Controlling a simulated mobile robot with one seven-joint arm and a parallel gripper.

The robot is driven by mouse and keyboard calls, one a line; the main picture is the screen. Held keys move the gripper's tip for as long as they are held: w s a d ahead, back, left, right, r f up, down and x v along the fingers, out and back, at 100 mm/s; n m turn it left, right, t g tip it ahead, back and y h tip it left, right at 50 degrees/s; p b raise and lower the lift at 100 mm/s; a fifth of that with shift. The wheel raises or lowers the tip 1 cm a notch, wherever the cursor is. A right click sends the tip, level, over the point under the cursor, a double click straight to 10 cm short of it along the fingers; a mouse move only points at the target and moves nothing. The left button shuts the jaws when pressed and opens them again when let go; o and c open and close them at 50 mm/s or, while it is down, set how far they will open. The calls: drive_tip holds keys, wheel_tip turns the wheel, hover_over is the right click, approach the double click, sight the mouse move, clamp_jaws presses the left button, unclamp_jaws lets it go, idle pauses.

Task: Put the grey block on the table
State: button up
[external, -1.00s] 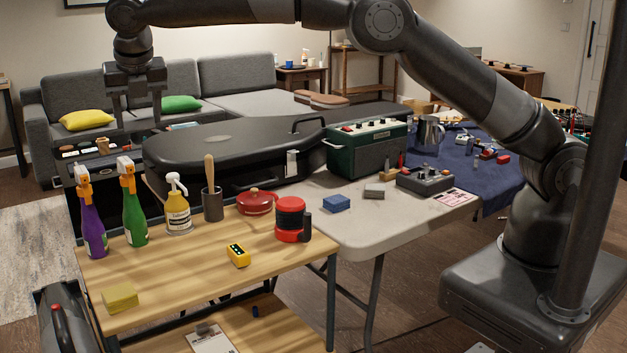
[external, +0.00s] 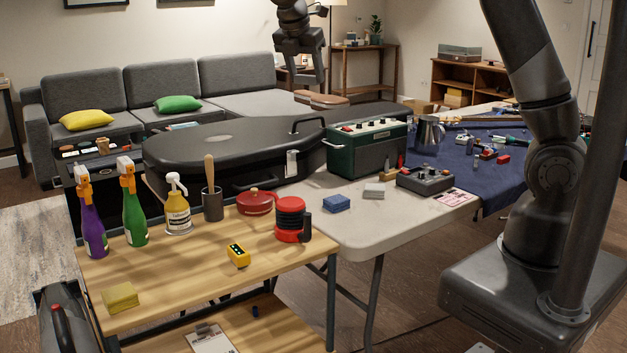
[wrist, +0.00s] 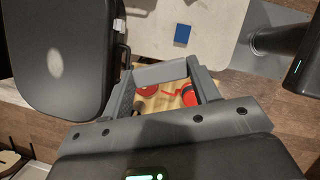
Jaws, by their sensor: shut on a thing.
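The white table (external: 345,233) stands right of the wooden bench. A small light grey block (external: 374,191) and a blue block (external: 336,203) lie on it; the blue one also shows in the wrist view (wrist: 182,34).
A green amplifier (external: 366,152), a grey pedal box (external: 425,180) and a metal jug (external: 429,134) stand towards the table's back. The black case (external: 225,145) lies to the left. The wooden bench (external: 190,270) holds bottles and a red-black jar (external: 290,218). The table's front is clear.

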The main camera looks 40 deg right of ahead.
drive_tip(key=s+d+f+m+g, duration=0.2)
drive_tip(key=s+d+m, duration=0.3)
drive_tip(key=s+d, duration=0.6)
drive_tip(key=s+d+f+m+g, duration=0.2)
drive_tip(key=s+d+m, duration=0.3)
drive_tip(key=s+d, duration=0.6)
hover_over(387, 218)
drive_tip(key=a, duration=0.1)
drive_tip(key=shift+n+t, duration=0.3)
drive_tip(key=f, duration=2.5)
drive_tip(key=shift+w+a+f, duration=0.1)
drive_tip(key=shift+w+a, duration=0.05)
drive_tip(key=shift+w, duration=0.2)
drive_tip(key=shift+f, duration=1.95)
drive_tip(key=shift+f, duration=0.2)
drive_tip(key=o, duration=1)
drive_tip(key=shift+c, duration=0.2)
